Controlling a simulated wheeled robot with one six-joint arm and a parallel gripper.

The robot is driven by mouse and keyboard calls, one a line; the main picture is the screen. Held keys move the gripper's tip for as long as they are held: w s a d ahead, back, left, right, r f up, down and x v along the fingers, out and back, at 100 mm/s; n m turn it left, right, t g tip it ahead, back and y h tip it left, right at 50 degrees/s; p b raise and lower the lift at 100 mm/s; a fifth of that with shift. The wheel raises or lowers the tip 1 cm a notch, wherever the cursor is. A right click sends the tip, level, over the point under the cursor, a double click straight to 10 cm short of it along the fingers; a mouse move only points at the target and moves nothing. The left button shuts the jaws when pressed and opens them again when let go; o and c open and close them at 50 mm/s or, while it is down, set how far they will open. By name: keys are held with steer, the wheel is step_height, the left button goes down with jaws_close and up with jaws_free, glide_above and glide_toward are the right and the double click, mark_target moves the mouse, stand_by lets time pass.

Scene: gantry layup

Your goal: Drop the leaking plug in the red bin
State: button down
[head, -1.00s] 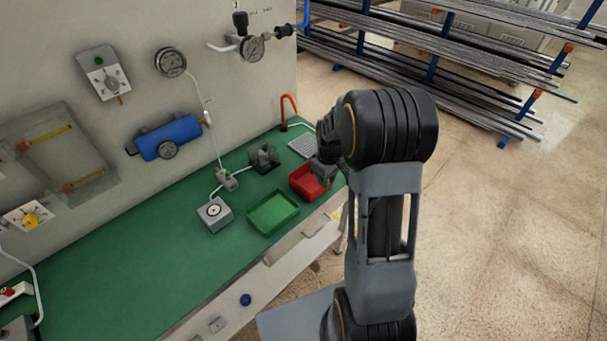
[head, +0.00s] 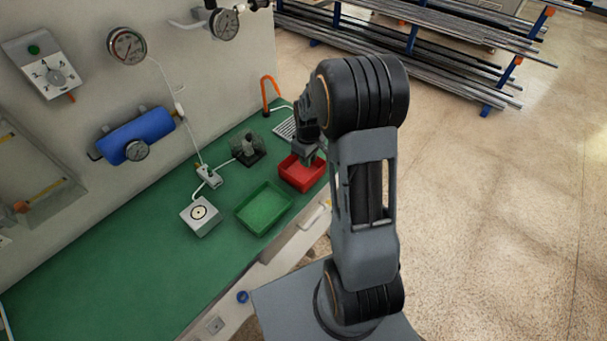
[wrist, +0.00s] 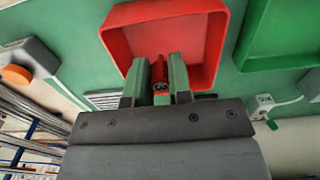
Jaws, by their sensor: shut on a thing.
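The red bin (head: 300,175) stands on the green bench top, right of the green tray in the head view. In the wrist view the red bin (wrist: 207,30) lies just beyond my fingertips. My gripper (wrist: 160,80) is shut on a small red plug (wrist: 159,70) with a dark round end. The gripper (head: 312,158) shows in the head view over the red bin. The plug cannot be made out in the head view. In the wrist view the plug overlaps the bin's near wall and floor; its height above the bin cannot be told.
A green tray (head: 264,208) stands left of the red bin. A grey box with a round dial (head: 200,214), a dark fixture (head: 248,149) and an orange hooked pipe (head: 266,92) are on the bench. Pipe racks (head: 420,50) stand behind; the floor at right is clear.

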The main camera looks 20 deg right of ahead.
steer(key=shift+f+b, duration=0.3)
steer(key=shift+f, duration=0.55)
steer(key=c, duration=1)
jaws_free()
steer(key=shift+o, duration=0.2)
steer(key=shift+r, duration=0.1)
step_height(320, 180, up, 14)
steer(key=b, duration=0.1)
